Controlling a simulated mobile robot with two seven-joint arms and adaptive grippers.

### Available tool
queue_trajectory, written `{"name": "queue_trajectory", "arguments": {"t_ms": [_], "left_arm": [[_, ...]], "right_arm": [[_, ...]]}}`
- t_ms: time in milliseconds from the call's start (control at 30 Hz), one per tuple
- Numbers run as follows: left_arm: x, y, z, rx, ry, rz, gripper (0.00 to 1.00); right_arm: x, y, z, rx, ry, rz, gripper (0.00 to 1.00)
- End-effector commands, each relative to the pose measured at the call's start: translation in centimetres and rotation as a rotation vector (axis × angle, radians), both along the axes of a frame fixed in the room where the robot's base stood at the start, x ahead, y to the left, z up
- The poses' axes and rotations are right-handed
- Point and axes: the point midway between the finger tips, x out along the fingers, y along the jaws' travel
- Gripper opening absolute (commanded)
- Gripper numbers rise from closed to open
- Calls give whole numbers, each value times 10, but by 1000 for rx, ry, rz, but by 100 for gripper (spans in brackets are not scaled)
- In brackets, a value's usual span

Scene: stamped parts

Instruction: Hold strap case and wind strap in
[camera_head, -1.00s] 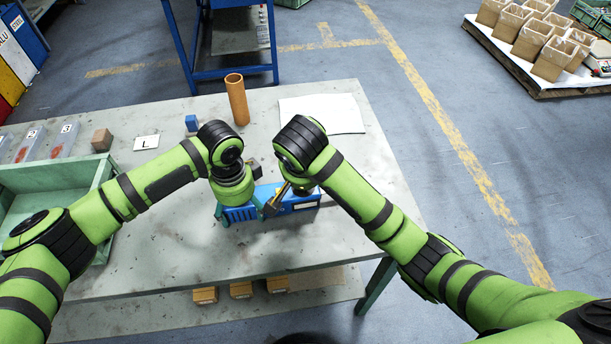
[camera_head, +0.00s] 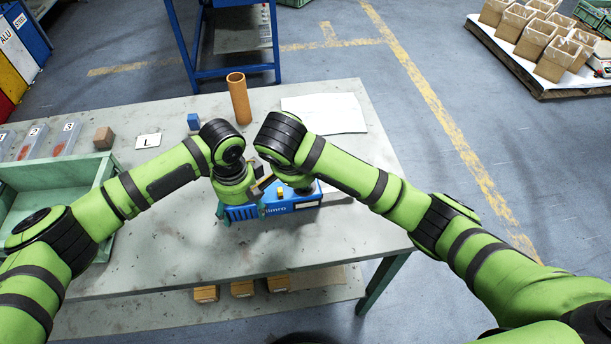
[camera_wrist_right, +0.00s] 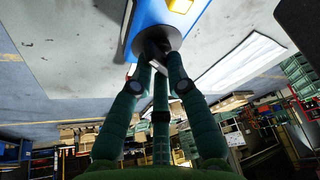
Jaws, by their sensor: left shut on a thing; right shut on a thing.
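The blue strap case (camera_head: 290,204) lies on the grey table, with white lettering on its front side. My left gripper (camera_head: 241,208) comes down over its left part and is shut on it, with a green finger at the front face. A brown and dark bar (camera_head: 262,185), seemingly the crank, shows above the case. My right wrist hangs over it and hides most of the right gripper in the head view. In the right wrist view, my right gripper (camera_wrist_right: 156,62) is shut on a dark part (camera_wrist_right: 156,48) by the rounded end of the blue case (camera_wrist_right: 150,22). The strap cannot be made out.
A green tray (camera_head: 108,172) is at the left. The table (camera_head: 200,256) is clear in front of the case.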

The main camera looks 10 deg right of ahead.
Motion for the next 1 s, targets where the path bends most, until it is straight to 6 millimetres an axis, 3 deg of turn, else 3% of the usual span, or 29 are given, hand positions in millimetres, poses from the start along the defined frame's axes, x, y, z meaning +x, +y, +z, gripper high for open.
{"name": "queue_trajectory", "arguments": {"t_ms": [167, 200, 233, 267, 667, 1000], "left_arm": [[-2, 1, -4, 4, 7, 1, 28], [-2, 1, -4, 4, 7, 1, 28], [-2, 1, -4, 3, 7, 1, 28], [-2, 1, -4, 3, 7, 1, 28], [-2, 1, -4, 2, 7, 2, 28], [-2, 1, -4, 2, 6, 2, 28]], "right_arm": [[0, 1, 0, 2, 0, 2, 0], [0, 1, 0, 2, 0, 2, 24], [0, 0, 0, 2, 0, 2, 36], [0, 0, 0, 2, 0, 2, 41], [0, 0, 3, -2, -4, 4, 41], [-10, 8, 38, -1, -10, 6, 41]]}}
